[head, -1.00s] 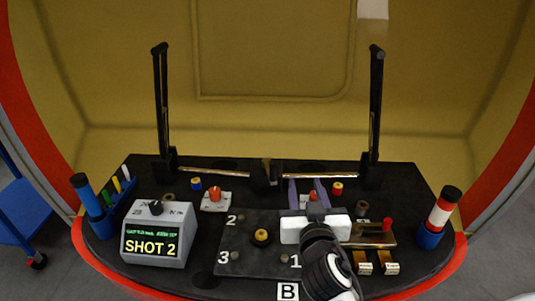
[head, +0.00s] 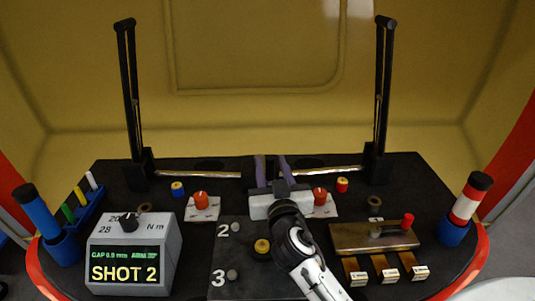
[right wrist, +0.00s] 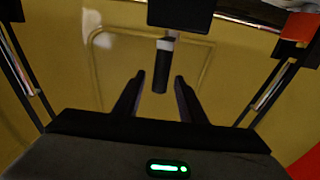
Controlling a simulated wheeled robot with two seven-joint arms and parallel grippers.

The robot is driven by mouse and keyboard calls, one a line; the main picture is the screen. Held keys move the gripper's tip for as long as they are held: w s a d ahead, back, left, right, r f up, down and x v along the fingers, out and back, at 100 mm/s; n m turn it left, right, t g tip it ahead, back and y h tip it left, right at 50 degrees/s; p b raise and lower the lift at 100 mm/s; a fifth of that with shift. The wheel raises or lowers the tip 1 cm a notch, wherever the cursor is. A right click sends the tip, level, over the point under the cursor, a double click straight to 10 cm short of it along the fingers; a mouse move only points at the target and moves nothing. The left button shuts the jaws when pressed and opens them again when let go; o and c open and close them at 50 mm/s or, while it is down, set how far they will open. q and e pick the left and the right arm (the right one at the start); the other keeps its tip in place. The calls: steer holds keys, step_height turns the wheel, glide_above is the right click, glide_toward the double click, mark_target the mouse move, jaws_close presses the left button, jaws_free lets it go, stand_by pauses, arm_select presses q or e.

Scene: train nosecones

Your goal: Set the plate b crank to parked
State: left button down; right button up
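My right gripper (head: 271,160) reaches over the middle of the black table, and its two fingers stand apart. In the right wrist view my right gripper (right wrist: 159,77) is open, with a dark cylinder (right wrist: 160,75) with a pale band showing between or beyond the fingertips; I cannot tell contact. A brass plate (head: 350,237) at the right carries a small lever with a red knob (head: 408,220), apart from the gripper. A dark plate (head: 240,280) marked 2 and 3 has a yellow hub (head: 262,247). No crank label is readable. My left gripper is not in view.
Two black uprights (head: 131,90) and (head: 380,95) stand at the back, with metal rods between them. A grey box (head: 135,250) reads SHOT 2. Red knobs (head: 200,200) sit near the middle. A blue cylinder (head: 36,211) and a red-white cylinder (head: 466,205) stand at the sides.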

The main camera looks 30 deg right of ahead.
mark_target(264, 161)
steer(key=shift+x, duration=2.75)
jaws_close()
